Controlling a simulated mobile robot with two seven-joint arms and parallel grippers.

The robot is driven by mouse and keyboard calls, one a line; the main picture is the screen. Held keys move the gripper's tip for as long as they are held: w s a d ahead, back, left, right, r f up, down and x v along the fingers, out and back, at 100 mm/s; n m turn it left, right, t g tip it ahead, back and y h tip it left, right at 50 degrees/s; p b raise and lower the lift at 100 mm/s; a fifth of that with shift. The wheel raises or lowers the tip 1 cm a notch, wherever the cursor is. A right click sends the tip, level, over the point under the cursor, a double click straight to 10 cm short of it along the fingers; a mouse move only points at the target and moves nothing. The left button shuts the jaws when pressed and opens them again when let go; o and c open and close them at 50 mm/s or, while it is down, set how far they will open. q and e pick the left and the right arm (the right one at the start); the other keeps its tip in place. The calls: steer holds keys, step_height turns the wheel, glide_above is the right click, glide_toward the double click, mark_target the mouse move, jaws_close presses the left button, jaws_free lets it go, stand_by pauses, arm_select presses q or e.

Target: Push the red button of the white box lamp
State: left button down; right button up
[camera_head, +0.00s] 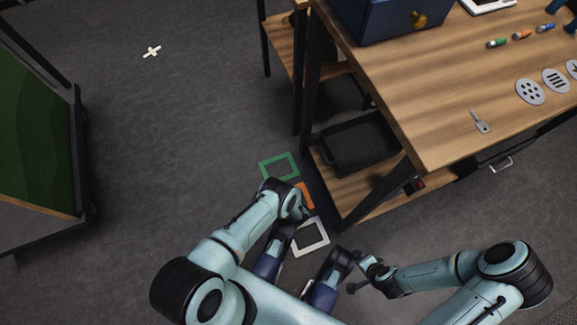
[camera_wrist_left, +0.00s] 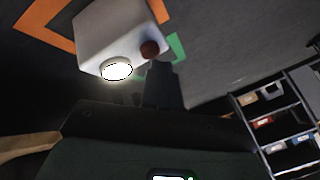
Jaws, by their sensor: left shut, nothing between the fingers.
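The white box lamp (camera_wrist_left: 112,27) shows at the top of the left wrist view. Its round lamp face (camera_wrist_left: 117,70) glows bright white. Its red button (camera_wrist_left: 150,49) is on the same box, to the right of the lamp face. My left gripper (camera_wrist_left: 163,70) is dark and shut with nothing in it, its tip just below and right of the red button in the picture. I cannot tell whether it touches. I cannot make out the box lamp in the head view, where my left arm covers part of the floor.
Green (camera_head: 280,167), orange (camera_head: 305,195) and white (camera_head: 311,237) square outlines lie on the floor beside the wooden table (camera_head: 440,130). A black tray (camera_head: 360,143) sits on its lower shelf. A green board (camera_head: 35,120) stands at left.

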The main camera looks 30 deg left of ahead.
arm_select(q)
steer(key=shift+f, duration=0.35)
stand_by(0.6)
steer(key=shift+r, duration=0.15)
steer(key=shift+r+p, duration=0.55)
steer(key=shift+r, duration=0.1)
steer(key=shift+r+p, duration=2.5)
steer(key=shift+r, duration=0.5)
